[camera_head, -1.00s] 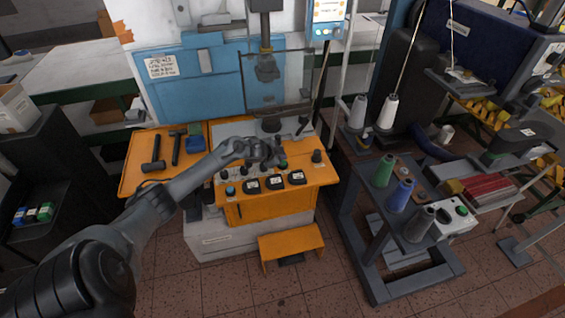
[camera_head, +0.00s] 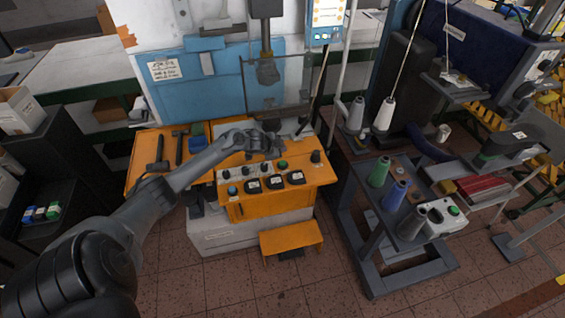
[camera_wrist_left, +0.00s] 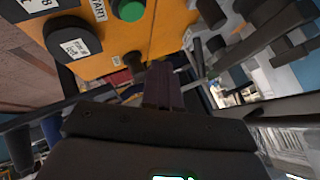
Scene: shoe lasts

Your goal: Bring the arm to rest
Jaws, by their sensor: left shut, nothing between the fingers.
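My left arm comes in from the left in the head view. Its gripper (camera_head: 268,150) is over the back of the orange control panel (camera_head: 300,192), below the blue machine front (camera_head: 205,85). In the wrist view the left gripper (camera_wrist_left: 158,75) is shut and holds nothing. A green button (camera_wrist_left: 130,10) and black labelled knobs (camera_wrist_left: 72,42) on the orange panel lie beyond its fingers there. Whether the gripper touches the panel cannot be told. My right gripper is not in view.
Hammers (camera_head: 160,155) lie on the orange shelf at the left. A grey rack at the right bears a green cone (camera_head: 379,171) and a blue cone (camera_head: 395,196). An orange step (camera_head: 291,237) stands on the floor in front. The tiled floor is mostly clear.

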